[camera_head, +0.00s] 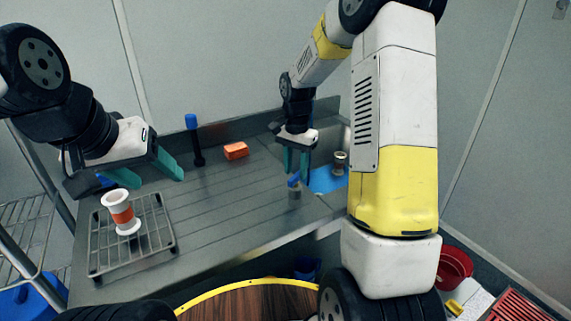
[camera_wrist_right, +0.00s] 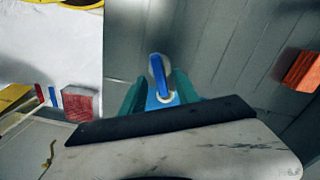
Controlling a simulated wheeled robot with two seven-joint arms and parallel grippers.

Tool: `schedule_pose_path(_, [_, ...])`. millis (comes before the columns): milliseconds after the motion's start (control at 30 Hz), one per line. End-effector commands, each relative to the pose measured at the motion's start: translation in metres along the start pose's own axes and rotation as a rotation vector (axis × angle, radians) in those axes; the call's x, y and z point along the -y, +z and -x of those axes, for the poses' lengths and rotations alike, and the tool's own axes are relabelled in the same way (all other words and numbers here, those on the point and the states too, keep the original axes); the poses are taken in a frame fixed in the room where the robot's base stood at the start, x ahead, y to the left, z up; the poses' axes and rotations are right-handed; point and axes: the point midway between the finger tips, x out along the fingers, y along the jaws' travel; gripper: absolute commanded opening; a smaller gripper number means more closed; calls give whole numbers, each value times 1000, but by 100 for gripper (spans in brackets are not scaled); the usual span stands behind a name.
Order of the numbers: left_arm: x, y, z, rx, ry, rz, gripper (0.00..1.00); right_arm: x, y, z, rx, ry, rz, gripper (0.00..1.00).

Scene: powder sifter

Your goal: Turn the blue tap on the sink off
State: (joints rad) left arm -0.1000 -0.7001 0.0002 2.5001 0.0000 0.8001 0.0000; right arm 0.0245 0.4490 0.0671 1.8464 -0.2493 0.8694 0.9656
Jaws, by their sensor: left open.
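A small fitting with a blue top and grey body, which looks like the blue tap (camera_head: 294,181), stands at the sink side of the steel counter. My right gripper (camera_head: 297,162) points down just above it, its teal fingers apart. In the right wrist view the blue part (camera_wrist_right: 161,88) shows between the fingertips of my right gripper (camera_wrist_right: 160,94); I cannot tell whether they press on it. The sink basin (camera_head: 334,150) is partly hidden behind my right arm. My left gripper (camera_head: 150,172) is open and empty above the counter's left side.
A wire rack (camera_head: 160,240) holds a white spool-shaped part with an orange band (camera_head: 121,213). An orange block (camera_head: 236,151) and a blue-topped black post (camera_head: 193,138) are at the counter's back. Another spool-shaped part (camera_head: 340,163) stands near a blue sheet (camera_head: 327,181). The counter's middle is clear.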

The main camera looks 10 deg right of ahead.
Motion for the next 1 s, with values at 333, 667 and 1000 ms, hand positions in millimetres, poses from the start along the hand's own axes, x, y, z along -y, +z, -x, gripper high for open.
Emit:
schedule_pose_path(333, [0,0,0,0,0,0,62,0,0,-19,0,-1,-1,37])
schedule_pose_path(667, [0,0,0,0,0,0,62,0,0,-18,0,-1,0,0])
schedule_pose_path(1000, [0,0,0,0,0,0,62,0,0,-18,-1,-1,18,0])
